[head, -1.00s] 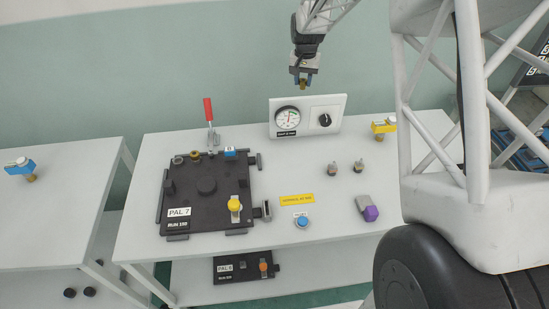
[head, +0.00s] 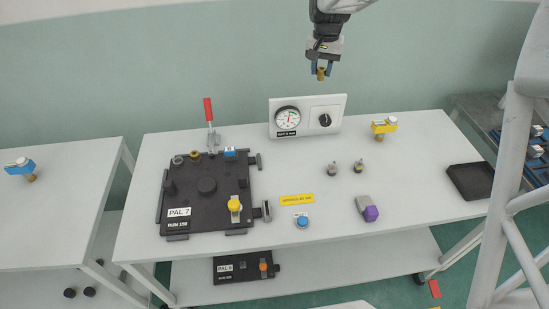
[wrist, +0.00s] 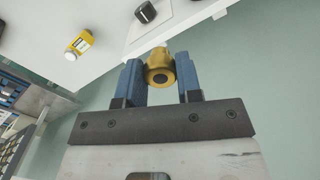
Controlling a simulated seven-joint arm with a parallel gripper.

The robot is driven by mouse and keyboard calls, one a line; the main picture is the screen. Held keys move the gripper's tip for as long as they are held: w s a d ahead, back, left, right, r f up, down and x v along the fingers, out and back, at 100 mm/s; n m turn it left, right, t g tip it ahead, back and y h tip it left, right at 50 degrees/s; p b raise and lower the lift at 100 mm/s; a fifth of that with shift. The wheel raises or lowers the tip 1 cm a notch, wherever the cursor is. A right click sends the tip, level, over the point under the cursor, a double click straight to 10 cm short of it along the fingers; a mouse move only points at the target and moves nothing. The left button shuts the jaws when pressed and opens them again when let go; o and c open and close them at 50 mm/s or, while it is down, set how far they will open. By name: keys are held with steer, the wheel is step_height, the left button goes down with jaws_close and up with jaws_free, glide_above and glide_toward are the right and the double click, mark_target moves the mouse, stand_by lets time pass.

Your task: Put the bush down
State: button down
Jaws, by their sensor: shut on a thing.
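My gripper (head: 321,72) is shut on a small brass-coloured bush (head: 320,77) and holds it in the air, above and behind the gauge box near the table's back edge. In the wrist view the bush (wrist: 159,68) sits between the two blue fingers of my gripper (wrist: 160,82), its end with a dark hole facing the camera. The white table (head: 350,225) stands below, with a black pallet plate (head: 230,215) marked PAL 7 on its left part. A black tray (head: 472,180) lies at the table's right end.
A gauge box (head: 335,103) stands at the back of the table. A red-handled clamp (head: 209,115), a yellow block (head: 384,126), two small metal fittings, a blue button (head: 302,222) and a purple-ended part (head: 370,213) are also there. A side table (head: 60,210) stands left.

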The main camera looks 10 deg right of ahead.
steer(key=s+r+n, duration=0.2)
steer(key=s+r, duration=0.1)
steer(key=s, duration=0.8)
steer(key=s+a+f+n, duration=0.4)
steer(key=f+n, duration=0.2)
steer(key=f, duration=0.1)
steer(key=s+a+f+n, duration=0.3)
steer(key=f+n, duration=0.3)
steer(key=f, duration=0.2)
steer(key=s+a+f+n, duration=0.4)
steer(key=a+f+n, duration=0.1)
steer(key=f, duration=0.3)
steer(key=shift+s+a+n, duration=0.1)
steer(key=shift+s+n, duration=0.2)
steer(key=shift+n, duration=0.4)
steer(key=w, duration=0.5)
steer(key=w+a+f, duration=0.1)
steer(key=w, duration=0.4)
steer(key=w+a, duration=0.1)
steer(key=w, duration=0.5)
steer(key=shift+a+f, duration=0.15)
steer(key=shift+f, duration=0.05)
